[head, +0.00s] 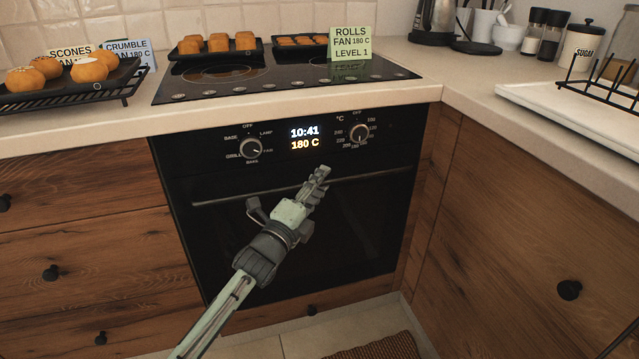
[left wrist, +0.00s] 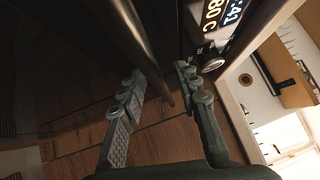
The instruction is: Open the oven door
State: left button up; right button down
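The black oven (head: 290,240) is built in under the counter, and its door is shut. A dark bar handle (head: 230,200) runs across the top of the door. My left gripper (head: 318,176) is at the handle, right of its middle. In the left wrist view, the fingers of my left gripper (left wrist: 160,80) are apart, and the handle (left wrist: 140,40) runs between or just beyond their tips. I cannot tell whether they touch it. My right gripper is not in view.
The control panel above the door has a left knob (head: 250,148), a lit display (head: 305,138) and a right knob (head: 359,134). Trays of buns stand on the hob and counter. Wooden cabinets (head: 520,210) project forward on the right. A mat (head: 380,348) lies on the floor.

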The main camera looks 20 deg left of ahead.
pick_arm(q)
jog(key=shift+c, duration=0.3)
grip_shut()
jog(key=shift+f, duration=0.1)
